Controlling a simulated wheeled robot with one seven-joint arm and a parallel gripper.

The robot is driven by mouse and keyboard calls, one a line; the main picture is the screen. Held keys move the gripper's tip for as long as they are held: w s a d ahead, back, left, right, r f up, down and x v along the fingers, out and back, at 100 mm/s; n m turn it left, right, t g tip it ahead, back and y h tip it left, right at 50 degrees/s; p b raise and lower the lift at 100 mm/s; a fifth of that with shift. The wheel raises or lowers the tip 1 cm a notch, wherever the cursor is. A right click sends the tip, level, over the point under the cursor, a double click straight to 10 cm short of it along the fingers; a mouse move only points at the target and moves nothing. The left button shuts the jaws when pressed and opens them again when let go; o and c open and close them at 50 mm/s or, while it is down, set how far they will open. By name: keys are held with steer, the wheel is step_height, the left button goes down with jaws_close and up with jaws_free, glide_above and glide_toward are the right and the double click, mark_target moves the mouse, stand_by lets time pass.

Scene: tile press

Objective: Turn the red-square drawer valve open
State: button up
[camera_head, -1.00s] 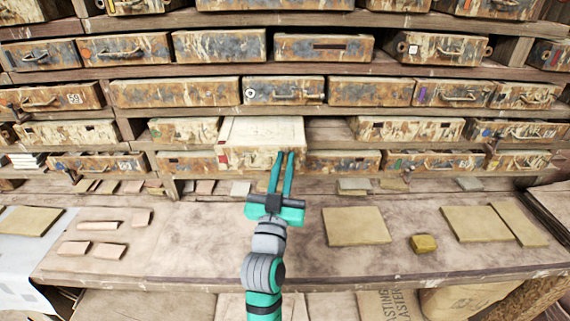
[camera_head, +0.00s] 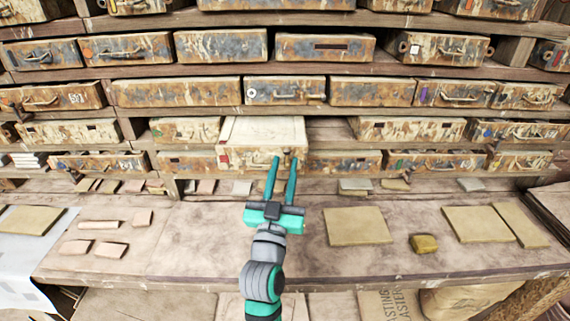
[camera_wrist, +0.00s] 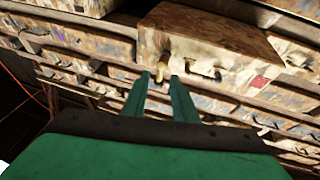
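A small brass-coloured knob, which looks like the valve (camera_wrist: 160,67), is on the drawer's front just beyond my fingertips. My gripper (camera_head: 284,163) is in front of the right part of the drawer front. Its two fingers are apart and empty. In the wrist view the gripper (camera_wrist: 161,80) has the knob between and just past its tips. Contact cannot be told.
A wooden workbench (camera_head: 180,235) lies below the rack, with several flat tiles and a yellow block (camera_head: 424,243) on it. The air over the bench around my arm is clear.

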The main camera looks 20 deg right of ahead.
steer(key=v, duration=0.9)
steer(key=shift+s+a+f, duration=0.1)
steer(key=s+a+f+n+g+y, duration=0.1)
steer(key=s+a+f+n+y, duration=0.25)
steer(key=s+f, duration=0.45)
steer(key=s+a+f+n+g+y, duration=0.1)
steer(key=s+a+f+n+y, duration=0.3)
steer(key=f, duration=0.8)
steer(key=s+a+f+g+y, duration=0.1)
steer(key=s+f, duration=0.1)
steer(key=s, duration=0.6)
steer(key=s+a+f+m+g, duration=0.1)
steer(key=s+a+f, duration=0.1)
steer(key=s, duration=0.5)
steer(key=s+a+f+m+y, duration=0.1)
steer(key=s+f, duration=0.3)
steer(key=s, duration=0.4)
steer(key=shift+s+a+g+y, duration=0.35)
steer(key=shift+a+g, duration=0.05)
steer(key=shift+f, duration=0.1)
